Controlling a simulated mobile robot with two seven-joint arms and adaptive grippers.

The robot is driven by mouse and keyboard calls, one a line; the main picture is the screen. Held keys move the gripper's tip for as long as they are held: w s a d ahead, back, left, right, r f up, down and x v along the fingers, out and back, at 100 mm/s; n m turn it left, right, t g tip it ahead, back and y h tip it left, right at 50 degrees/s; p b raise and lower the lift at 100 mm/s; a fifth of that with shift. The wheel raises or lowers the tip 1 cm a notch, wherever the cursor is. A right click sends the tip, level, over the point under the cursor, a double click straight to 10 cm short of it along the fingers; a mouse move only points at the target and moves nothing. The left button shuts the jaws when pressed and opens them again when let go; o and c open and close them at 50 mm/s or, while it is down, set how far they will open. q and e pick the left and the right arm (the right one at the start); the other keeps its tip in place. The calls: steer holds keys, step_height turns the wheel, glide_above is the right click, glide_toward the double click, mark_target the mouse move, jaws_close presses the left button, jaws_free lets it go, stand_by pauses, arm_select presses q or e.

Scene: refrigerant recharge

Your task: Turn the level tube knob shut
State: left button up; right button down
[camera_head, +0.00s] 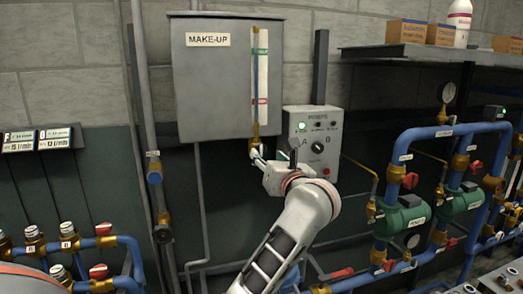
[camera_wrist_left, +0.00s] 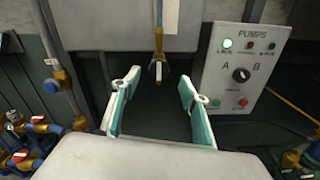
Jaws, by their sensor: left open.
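The level tube (camera_head: 255,85) runs upright on the front of the grey MAKE-UP tank (camera_head: 208,92), beside a scale strip with red and green parts. At its foot is a brass fitting with a small pale level tube knob (camera_wrist_left: 158,72); in the head view my gripper partly covers this area. My left gripper (camera_head: 272,158) is open and empty just below the tank's lower edge. In the left wrist view, its two green-padded fingers (camera_wrist_left: 158,84) stand apart, with the knob visible between their tips. Contact with the knob is not visible. My right gripper is not in view.
The PUMPS control box (camera_head: 315,142) with a selector and lights is close to the right of my gripper. A vertical pipe (camera_head: 147,120) stands left of the tank. Blue pipes with green pumps (camera_head: 400,217) fill the right. More blue pipes with valves (camera_head: 75,245) are lower left.

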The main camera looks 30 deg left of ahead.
mark_target(262, 150)
arm_select(q)
steer(key=p+x, duration=0.1)
steer(key=x, duration=0.6)
steer(key=shift+s, duration=0.1)
steer(key=c, duration=1.1)
